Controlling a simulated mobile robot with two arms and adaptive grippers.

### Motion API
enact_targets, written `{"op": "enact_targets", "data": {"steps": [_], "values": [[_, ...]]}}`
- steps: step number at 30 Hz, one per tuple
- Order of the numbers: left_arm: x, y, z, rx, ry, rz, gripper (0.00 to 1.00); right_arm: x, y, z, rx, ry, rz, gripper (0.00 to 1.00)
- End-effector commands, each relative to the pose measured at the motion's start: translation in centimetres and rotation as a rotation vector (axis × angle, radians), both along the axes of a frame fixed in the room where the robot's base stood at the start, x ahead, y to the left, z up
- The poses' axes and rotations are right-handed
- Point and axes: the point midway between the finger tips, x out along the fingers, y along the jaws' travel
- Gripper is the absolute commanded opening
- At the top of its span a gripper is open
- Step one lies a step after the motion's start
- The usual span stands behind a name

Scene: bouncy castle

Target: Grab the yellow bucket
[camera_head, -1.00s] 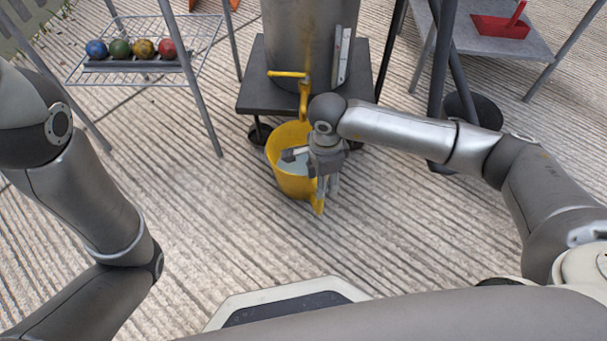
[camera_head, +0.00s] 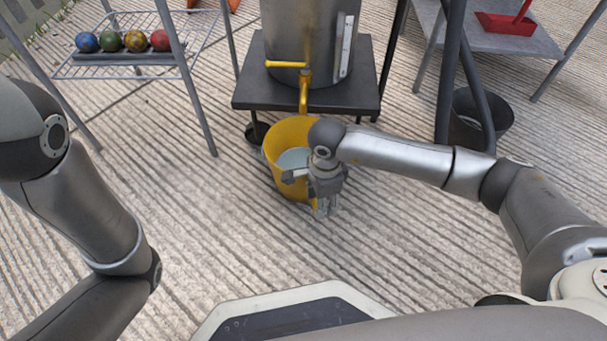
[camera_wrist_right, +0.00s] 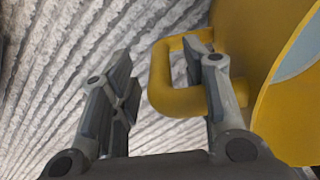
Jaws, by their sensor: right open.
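The yellow bucket (camera_head: 285,182) stands on the ground below the tap of a metal tank, with pale liquid or a pale inside showing. My right gripper (camera_head: 324,205) is at the bucket's near right side, pointing down. In the right wrist view the bucket (camera_wrist_right: 262,45) fills the right side, and its yellow loop handle (camera_wrist_right: 160,75) sticks out toward the left. My right gripper (camera_wrist_right: 160,100) is open there. One finger reaches into the handle's loop, and the other is on the outer side, apart from it. My left gripper is not in view; only my left arm shows.
The tank (camera_head: 308,40) with its yellow tap (camera_head: 304,90) stands on a dark stand (camera_head: 250,95) behind the bucket. A wire rack (camera_head: 205,40) with several coloured balls is at the left. A black bin (camera_head: 490,118) and a grey table (camera_head: 490,40) are at the right. Ground in front is clear.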

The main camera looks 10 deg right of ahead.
Motion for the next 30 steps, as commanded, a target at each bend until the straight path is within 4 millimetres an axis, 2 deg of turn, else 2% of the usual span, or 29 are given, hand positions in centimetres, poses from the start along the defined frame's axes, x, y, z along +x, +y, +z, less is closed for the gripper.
{"op": "enact_targets", "data": {"steps": [6,16,30], "values": [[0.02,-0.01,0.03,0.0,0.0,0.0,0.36,0.03,0.02,0.03,0.001,-0.001,0.0,0.43],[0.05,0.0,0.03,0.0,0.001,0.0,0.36,0.03,0.02,0.03,0.001,-0.001,0.0,0.0],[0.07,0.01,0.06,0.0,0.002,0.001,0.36,0.31,0.13,0.34,0.004,-0.01,0.001,0.0]]}}
